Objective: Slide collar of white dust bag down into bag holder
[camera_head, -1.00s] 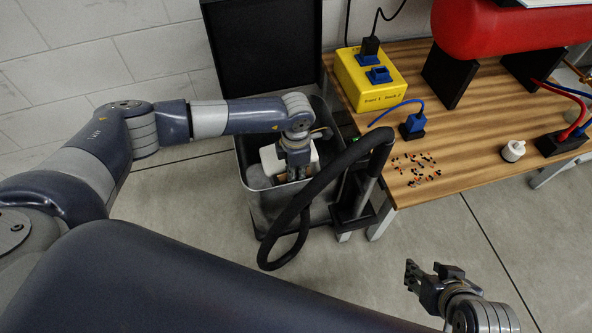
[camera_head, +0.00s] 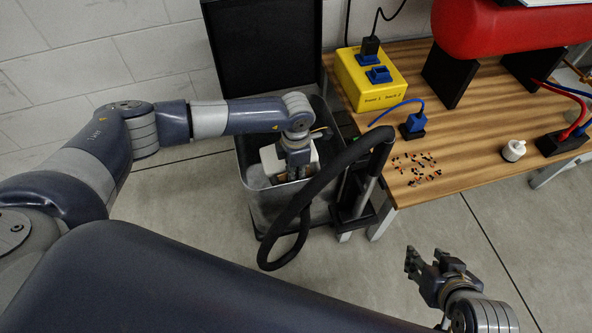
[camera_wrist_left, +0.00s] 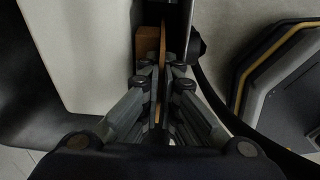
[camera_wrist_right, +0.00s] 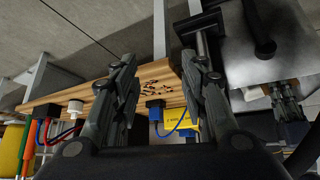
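The white dust bag (camera_head: 269,160) is inside the open grey bin-like housing (camera_head: 252,198), on the left of the vacuum hose. My left gripper (camera_head: 293,177) reaches down into the housing beside the bag. In the left wrist view its fingers (camera_wrist_left: 162,82) are close together on a thin tan collar edge (camera_wrist_left: 158,58). The bag's pale side (camera_wrist_left: 82,50) fills the left of that view. I cannot clearly single out the bag holder; the gripper and dark walls hide that area. My right gripper (camera_head: 433,264) is open and empty above the floor, and its fingers also show apart in the right wrist view (camera_wrist_right: 160,75).
A thick black hose (camera_head: 322,180) loops in front of the housing. The raised black lid (camera_head: 262,50) stands behind it. A wooden table (camera_head: 465,110) at the right carries a yellow socket box (camera_head: 372,92) and a red cylinder (camera_head: 510,32). Floor around my right gripper is clear.

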